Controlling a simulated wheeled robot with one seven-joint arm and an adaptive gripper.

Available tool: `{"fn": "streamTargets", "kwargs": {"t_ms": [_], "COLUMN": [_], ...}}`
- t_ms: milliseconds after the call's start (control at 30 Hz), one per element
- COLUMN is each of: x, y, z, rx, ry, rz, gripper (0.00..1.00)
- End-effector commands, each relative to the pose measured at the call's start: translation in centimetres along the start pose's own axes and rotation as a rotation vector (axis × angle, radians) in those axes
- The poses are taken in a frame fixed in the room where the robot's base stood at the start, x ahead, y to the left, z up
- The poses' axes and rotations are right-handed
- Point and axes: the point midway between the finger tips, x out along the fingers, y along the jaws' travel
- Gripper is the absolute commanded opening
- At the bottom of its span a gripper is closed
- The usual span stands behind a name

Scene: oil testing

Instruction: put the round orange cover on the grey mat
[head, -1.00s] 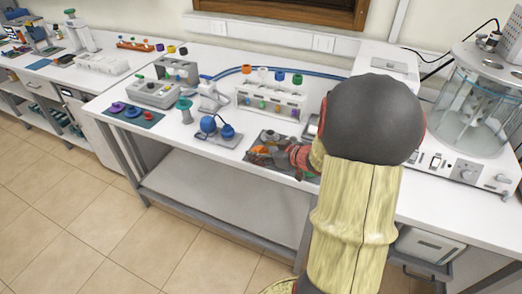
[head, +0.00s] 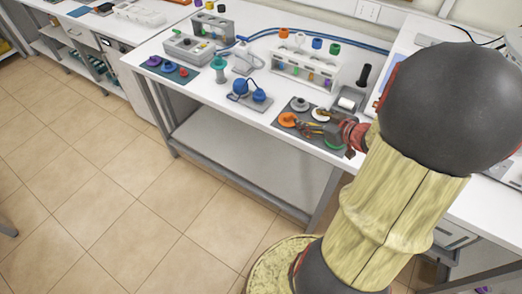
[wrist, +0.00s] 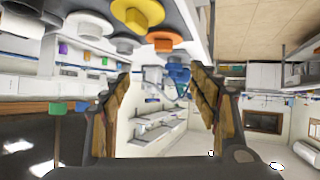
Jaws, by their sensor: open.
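The round orange cover (head: 287,119) lies at the left end of the dark grey mat (head: 310,128) in the head view. It also shows at the top of the wrist view (wrist: 163,41), where nothing grips it. My gripper (head: 314,122) is low over the mat, to the right of the orange cover and apart from it. In the wrist view my gripper (wrist: 162,84) has its two fingers wide apart, with nothing between them. My fingers partly hide the mat's middle.
A grey cover (head: 299,104), a pale yellow cover (head: 320,114) and a green cover (head: 333,144) share the mat. A grey plate with blue bulbs (head: 250,95) stands to the left. Behind is a white rack (head: 305,71). Floor in front is clear.

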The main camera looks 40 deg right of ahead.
Motion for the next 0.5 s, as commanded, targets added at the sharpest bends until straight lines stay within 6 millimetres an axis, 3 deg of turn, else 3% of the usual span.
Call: {"fn": "streamTargets", "kwargs": {"t_ms": [133, 267, 367, 500], "x": [0.8, 0.3, -0.8, -3.1], "y": [0.8, 0.5, -0.9, -4.7], "z": [-4.7, -8.8, -11.2, -13.2], "rx": [-0.089, -0.123, -0.118, -0.076], "ry": [-0.043, -0.09, -0.128, -0.191], "rz": [0.141, 0.271, 0.339, 0.379], "gripper": [0.61, 0.61, 0.61, 0.61]}}
